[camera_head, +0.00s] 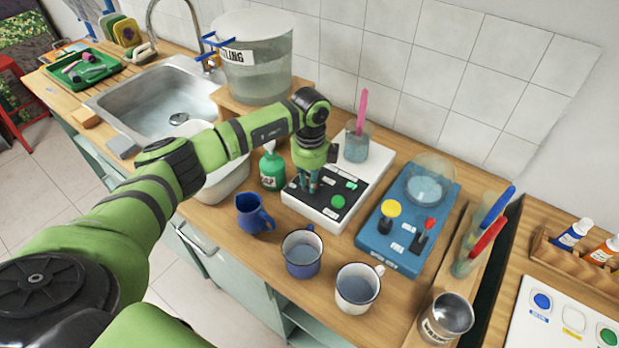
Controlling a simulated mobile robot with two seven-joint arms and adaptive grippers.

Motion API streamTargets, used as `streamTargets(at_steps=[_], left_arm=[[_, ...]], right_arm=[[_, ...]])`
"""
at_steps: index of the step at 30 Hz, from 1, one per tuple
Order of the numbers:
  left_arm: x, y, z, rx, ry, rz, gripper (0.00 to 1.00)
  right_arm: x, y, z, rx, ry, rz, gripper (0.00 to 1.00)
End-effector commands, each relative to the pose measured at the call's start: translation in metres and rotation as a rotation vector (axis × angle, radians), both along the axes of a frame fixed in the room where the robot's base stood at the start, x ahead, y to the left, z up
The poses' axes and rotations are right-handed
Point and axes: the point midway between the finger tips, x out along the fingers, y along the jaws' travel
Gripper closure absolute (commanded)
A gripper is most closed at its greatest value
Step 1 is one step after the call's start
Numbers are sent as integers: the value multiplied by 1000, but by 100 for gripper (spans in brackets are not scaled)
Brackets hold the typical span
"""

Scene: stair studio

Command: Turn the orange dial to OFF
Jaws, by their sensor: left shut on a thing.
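A white stirrer-like device (368,195) stands on the wooden counter, with a black control panel on its front left and a beaker on its back part. The panel shows a green round knob (338,201) and a small green switch (351,185). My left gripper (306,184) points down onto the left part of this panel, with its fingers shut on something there. No orange dial shows; the gripper covers that part of the panel, so the dial's pointer and marks are hidden. My right gripper is not in view.
A blue device (376,241) with a yellow knob and a red lever stands to the right. A blue jug (253,213), a blue mug (302,254) and a white mug (357,288) stand in front. A green bottle (272,167) is close left of the gripper.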

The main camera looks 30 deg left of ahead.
Motion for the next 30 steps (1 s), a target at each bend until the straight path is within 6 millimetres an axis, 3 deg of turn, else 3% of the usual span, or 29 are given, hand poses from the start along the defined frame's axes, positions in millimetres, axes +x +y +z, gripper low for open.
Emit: streamTargets(at_steps=[12,30], left_arm=[[2,-1,1,1,-3,259,100],[2,0,1,1,-3,327,100]], right_arm=[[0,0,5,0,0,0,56],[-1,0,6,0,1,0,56]])
